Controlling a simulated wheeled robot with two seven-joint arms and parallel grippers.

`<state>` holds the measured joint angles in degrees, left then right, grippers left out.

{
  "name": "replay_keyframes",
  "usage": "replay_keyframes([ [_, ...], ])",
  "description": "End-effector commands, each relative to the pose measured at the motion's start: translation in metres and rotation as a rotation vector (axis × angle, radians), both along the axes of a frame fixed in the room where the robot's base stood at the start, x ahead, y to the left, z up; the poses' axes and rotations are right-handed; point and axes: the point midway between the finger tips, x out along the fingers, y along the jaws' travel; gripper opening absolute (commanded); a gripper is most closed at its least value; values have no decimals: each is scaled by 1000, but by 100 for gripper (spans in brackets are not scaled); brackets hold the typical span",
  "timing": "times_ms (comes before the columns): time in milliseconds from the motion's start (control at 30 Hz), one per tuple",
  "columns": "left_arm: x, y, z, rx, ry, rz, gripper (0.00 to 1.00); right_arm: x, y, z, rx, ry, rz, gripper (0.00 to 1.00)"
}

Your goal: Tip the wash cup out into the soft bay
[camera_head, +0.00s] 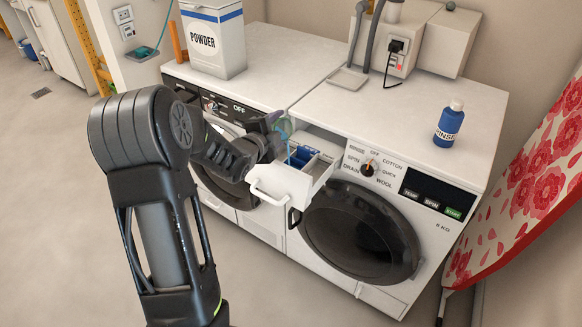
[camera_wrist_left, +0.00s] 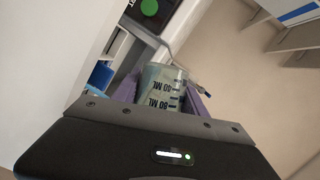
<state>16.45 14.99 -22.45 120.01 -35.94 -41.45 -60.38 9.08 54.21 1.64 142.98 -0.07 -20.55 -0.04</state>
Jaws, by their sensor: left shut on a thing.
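My left gripper (camera_head: 275,122) is shut on the wash cup (camera_head: 285,128), a small clear cup, and holds it above the open detergent drawer (camera_head: 280,185). The cup is tilted, and a thin blue streak runs down from it towards the drawer. In the left wrist view the wash cup (camera_wrist_left: 163,87) sits between purple fingers, with 40 ML and 80 ML marks showing. Blue parts (camera_head: 303,154) show inside the drawer. They also show in the left wrist view (camera_wrist_left: 100,75). No bay label is readable, and I cannot tell exactly which bay the streak enters. My right gripper is out of view.
The drawer belongs to the right washing machine (camera_head: 400,130), whose round door is shut. A white powder box (camera_head: 213,45) stands on the left machine. A blue rinse bottle (camera_head: 449,125) stands on the right machine. A flowered ironing board (camera_head: 535,175) leans at the right.

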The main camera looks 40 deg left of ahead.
Motion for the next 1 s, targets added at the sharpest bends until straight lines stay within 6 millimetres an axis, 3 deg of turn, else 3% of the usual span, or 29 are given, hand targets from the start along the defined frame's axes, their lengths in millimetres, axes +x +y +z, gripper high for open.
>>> replay_keyframes([
  [1000,0,-3,4,86,-12,0,8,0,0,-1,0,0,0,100],
])
